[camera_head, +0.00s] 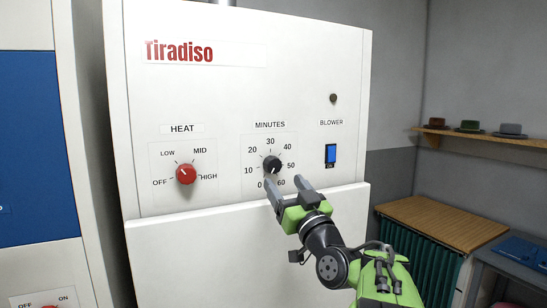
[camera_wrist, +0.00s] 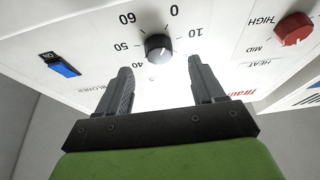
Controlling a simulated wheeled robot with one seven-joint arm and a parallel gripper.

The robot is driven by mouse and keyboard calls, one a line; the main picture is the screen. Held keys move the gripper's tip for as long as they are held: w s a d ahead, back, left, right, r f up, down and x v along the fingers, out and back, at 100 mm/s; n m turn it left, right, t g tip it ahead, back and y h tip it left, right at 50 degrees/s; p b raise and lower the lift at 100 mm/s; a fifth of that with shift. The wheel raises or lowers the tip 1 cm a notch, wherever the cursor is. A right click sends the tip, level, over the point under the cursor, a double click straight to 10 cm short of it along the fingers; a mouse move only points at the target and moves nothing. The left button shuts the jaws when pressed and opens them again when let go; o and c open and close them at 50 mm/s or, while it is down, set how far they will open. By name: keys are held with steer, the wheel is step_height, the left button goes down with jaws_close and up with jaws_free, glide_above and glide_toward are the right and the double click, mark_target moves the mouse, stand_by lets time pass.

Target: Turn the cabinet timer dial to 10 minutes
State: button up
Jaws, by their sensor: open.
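The timer dial (camera_head: 272,164) is a black round knob on the white cabinet, under the word MINUTES, with a scale from 0 to 60 around it. A small pale mark shows at its lower edge, but I cannot read its setting surely. It also shows in the wrist view (camera_wrist: 158,46), upside down, with the scale numbers around it. My gripper (camera_head: 284,183) is open and empty, just below and in front of the dial. In the wrist view my gripper (camera_wrist: 160,66) has its two fingers apart, with the dial beyond the gap between their tips.
A red heat knob (camera_head: 186,174) is left of the dial and a blue blower switch (camera_head: 330,154) is right of it. A small dark knob (camera_head: 333,98) is above the switch. A wooden-topped unit (camera_head: 440,222) and a wall shelf (camera_head: 480,137) stand at right.

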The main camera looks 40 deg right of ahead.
mark_target(275, 168)
steer(key=p+x, duration=0.1)
steer(key=x, duration=0.1)
steer(key=p+x, duration=0.1)
steer(key=x, duration=0.2)
steer(key=shift+d+r, duration=0.15)
steer(key=shift+r, duration=0.15)
steer(key=shift+w+p, duration=0.3)
steer(key=shift+w, duration=0.1)
steer(key=shift+s, duration=0.1)
steer(key=shift+c, duration=1)
steer(key=c, duration=0.9)
steer(key=shift+o, duration=0.2)
